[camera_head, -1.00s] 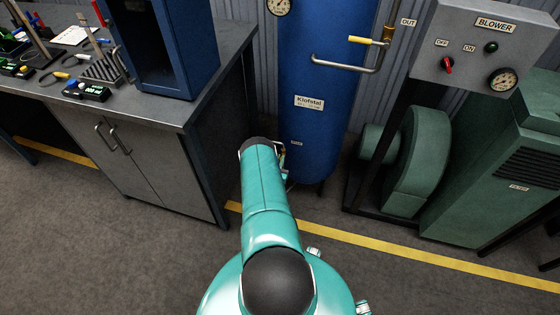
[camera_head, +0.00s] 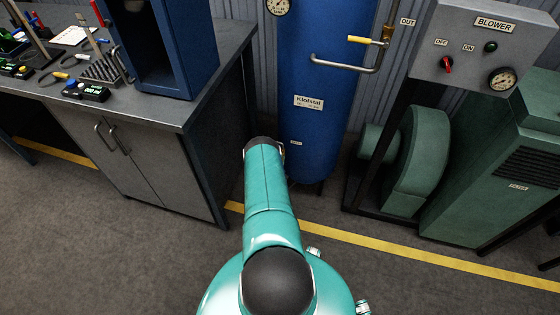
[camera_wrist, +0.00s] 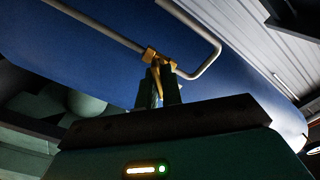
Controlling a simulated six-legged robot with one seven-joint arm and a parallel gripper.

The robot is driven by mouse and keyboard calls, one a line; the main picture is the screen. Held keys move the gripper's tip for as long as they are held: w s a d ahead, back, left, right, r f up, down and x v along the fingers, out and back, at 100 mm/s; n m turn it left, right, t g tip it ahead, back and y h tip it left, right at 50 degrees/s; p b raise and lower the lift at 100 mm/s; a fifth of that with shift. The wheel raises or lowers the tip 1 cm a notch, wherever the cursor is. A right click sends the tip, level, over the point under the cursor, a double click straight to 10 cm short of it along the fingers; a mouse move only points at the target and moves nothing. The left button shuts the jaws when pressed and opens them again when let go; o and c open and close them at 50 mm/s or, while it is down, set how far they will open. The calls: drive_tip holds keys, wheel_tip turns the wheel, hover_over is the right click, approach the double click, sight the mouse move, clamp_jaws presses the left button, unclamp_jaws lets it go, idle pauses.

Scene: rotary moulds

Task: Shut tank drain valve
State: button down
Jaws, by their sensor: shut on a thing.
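The blue tank (camera_head: 318,80) stands against the wall in the head view, and its blue surface fills the middle of the wrist view (camera_wrist: 110,55). In the wrist view my gripper (camera_wrist: 161,82) is shut on a thin yellow-brass handle, close to the tank. The handle joins a brass valve body (camera_wrist: 150,55) on a bent grey pipe (camera_wrist: 205,60). The exact angle of the handle is hard to tell in the dim light. In the head view my arm hides the gripper and this valve.
Higher on the tank, a yellow lever (camera_head: 360,40) sits above a grey pipe (camera_head: 345,66) near the OUT label. A workbench (camera_head: 150,160) stands to the left, and the green blower (camera_head: 420,165) to the right. Open floor with a yellow line (camera_head: 400,253) lies in front.

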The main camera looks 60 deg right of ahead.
drive_tip(key=m, duration=0.4)
drive_tip(key=shift+s+m, duration=0.1)
drive_tip(key=shift+m, duration=0.3)
drive_tip(key=shift+f+m, duration=0.15)
drive_tip(key=shift+m, duration=2.35)
drive_tip(key=c, duration=1.6)
unclamp_jaws()
drive_tip(key=shift+o, duration=0.2)
drive_tip(key=shift+a, duration=0.1)
drive_tip(key=s+a, duration=0.2)
drive_tip(key=a, duration=1.1)
drive_tip(key=shift+a, duration=0.2)
